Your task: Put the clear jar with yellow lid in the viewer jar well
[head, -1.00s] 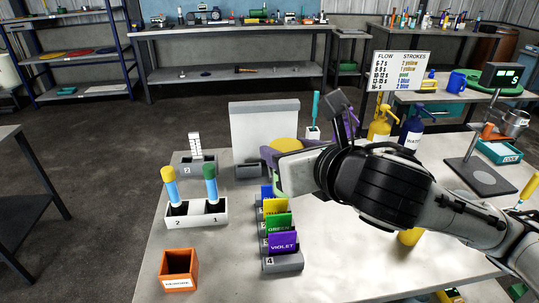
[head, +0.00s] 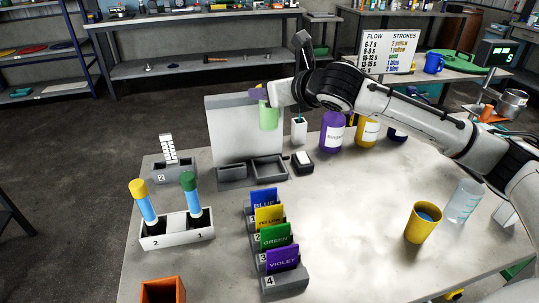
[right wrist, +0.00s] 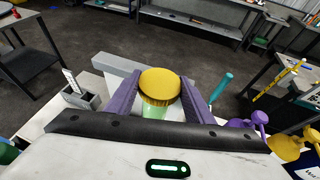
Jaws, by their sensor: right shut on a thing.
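My right gripper (head: 260,95) is shut on the clear jar (head: 269,114), which has a pale green lower part. The jar is upright and held in the air in front of the upper right part of the white viewer panel (head: 229,128). In the right wrist view its yellow lid (right wrist: 160,82) is between the purple fingers. Grey wells sit at the panel's foot: a small one (head: 232,174) at left and a wider one (head: 284,176) at right. Both look empty, and the jar is above the wider one. My left gripper is out of view.
A white cup with a teal tool (head: 299,130) and a small dark box (head: 302,168) stand right of the panel. A purple bottle (head: 332,140) is farther right. Colour cards (head: 269,215), a tube rack (head: 178,231) and a yellow cup (head: 423,225) are nearer. The bench centre is clear.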

